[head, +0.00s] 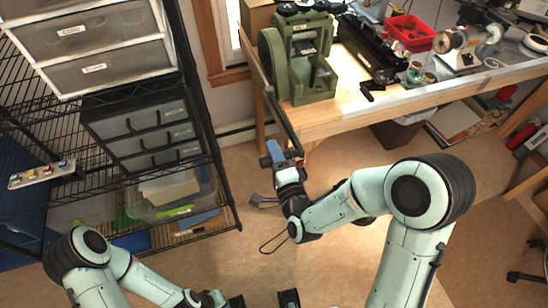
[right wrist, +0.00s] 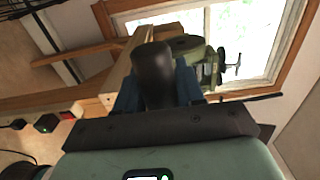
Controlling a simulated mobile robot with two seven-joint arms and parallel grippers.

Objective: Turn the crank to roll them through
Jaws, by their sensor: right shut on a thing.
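The green rolling mill (head: 313,84) stands on the left end of the wooden workbench. Its long crank arm (head: 282,118) hangs down past the bench's front edge on the left side. My right gripper (head: 281,156) is at the crank's lower end. In the right wrist view, its blue finger pads sit on both sides of the black crank handle (right wrist: 154,75), shut on it. Part of the mill (right wrist: 196,52) shows behind the handle. My left gripper (head: 263,301) is low at the bottom edge, its dark fingers apart, with nothing seen between them. I cannot see any piece between the rollers.
The workbench (head: 345,106) carries a red bin (head: 409,33), small jars and a bench motor (head: 457,40). A black wire shelf with drawers (head: 150,133) stands on the left. Open floor lies between shelf and bench, around my right gripper.

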